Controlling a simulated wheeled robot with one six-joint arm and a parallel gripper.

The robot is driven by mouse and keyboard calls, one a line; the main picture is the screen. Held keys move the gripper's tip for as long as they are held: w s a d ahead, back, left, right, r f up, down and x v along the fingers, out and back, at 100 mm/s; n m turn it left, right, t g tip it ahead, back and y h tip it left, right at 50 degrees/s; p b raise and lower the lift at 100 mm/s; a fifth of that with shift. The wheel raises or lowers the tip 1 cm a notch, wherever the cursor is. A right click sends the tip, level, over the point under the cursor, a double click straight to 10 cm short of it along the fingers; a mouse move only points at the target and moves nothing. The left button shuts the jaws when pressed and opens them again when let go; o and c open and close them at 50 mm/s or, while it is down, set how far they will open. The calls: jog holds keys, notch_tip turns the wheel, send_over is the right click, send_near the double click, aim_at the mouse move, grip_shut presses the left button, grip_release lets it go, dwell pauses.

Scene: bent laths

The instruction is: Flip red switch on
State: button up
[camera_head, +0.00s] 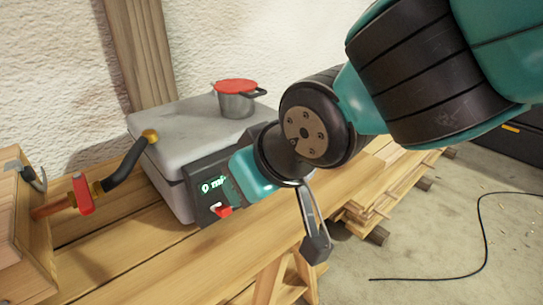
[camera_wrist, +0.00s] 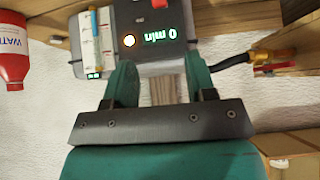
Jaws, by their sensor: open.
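A grey box-shaped steamer (camera_head: 180,125) stands on the wooden bench with a dark front panel. The red switch (camera_head: 222,210) sits low on that panel, below a lit green "0 min" display (camera_head: 212,186). In the wrist view, the red switch (camera_wrist: 159,3) is cut by the top edge, and the display (camera_wrist: 160,34) appears upside down. I cannot tell the switch's position. My gripper (camera_wrist: 160,80) is open and empty, its teal fingers apart and pointing towards the panel. In the head view, my gripper (camera_head: 243,176) is close to the panel and hides part of it; contact cannot be told.
A grey pot with a red lid (camera_head: 236,94) stands on the steamer. A black hose (camera_head: 126,165) and red-handled valve (camera_head: 82,194) lie to its left, beside a wooden box (camera_head: 20,240). In the wrist view, a red bottle (camera_wrist: 12,65) is at left. A black cable lies on the floor.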

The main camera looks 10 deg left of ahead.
jog(key=v, duration=0.3)
jog(key=shift+w, duration=0.1)
jog(key=s+d+r+m+g+p, duration=0.1)
jog(key=s+d+r+g+p, duration=0.1)
jog(key=d, duration=0.8)
jog(key=s+d+r+m+g+h+p, duration=0.1)
jog(key=s+d+r+m+g+p, duration=0.1)
jog(key=s+d+r+p, duration=0.3)
jog(key=s+d+g+p, duration=0.1)
jog(key=d+p, duration=0.2)
jog(key=d, duration=0.3)
jog(key=shift+s+h, duration=0.2)
jog(key=shift+h, duration=0.1)
